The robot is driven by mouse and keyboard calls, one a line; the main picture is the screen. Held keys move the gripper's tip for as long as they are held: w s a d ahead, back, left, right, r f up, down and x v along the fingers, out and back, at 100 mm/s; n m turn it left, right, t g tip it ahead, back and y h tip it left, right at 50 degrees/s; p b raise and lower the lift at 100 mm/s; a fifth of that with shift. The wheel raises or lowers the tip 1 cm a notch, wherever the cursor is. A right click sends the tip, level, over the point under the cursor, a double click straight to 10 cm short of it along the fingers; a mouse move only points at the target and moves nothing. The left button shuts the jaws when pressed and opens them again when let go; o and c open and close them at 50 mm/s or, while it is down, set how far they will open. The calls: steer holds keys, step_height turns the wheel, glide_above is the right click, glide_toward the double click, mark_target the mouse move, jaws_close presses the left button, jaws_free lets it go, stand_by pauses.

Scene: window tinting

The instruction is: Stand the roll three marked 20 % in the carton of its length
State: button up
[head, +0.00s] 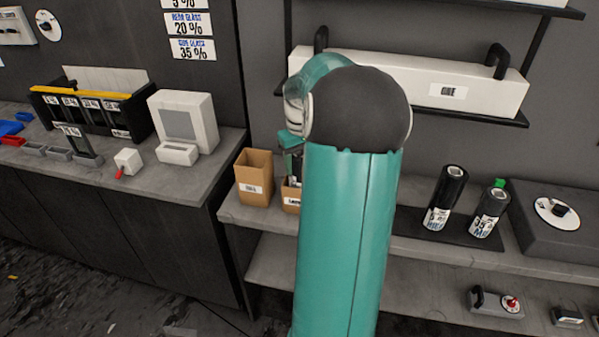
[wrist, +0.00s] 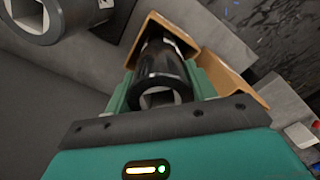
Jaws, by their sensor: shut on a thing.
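My gripper (wrist: 160,92) is shut on a black roll (wrist: 158,72) with a hollow core, one teal finger on each side. The roll's far end reaches into or over the opening of a brown carton (wrist: 186,32); its lower end is hidden, so I cannot tell how deep. A white label shows on the roll, but its mark is unreadable. In the head view my gripper (head: 291,148) is partly hidden by my arm, above a labelled carton (head: 290,196) that is mostly covered. Another open carton (head: 253,180) stands to its left.
A large roll end (wrist: 38,18) shows near the wrist camera. A white box (head: 440,92) marked "ONE" is on the shelf above. A grey case (head: 565,240) is at right.

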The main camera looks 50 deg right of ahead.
steer(key=shift+f, duration=2.05)
steer(key=o, duration=0.9)
step_height(320, 180, up, 12)
steer(key=shift+r, duration=0.15)
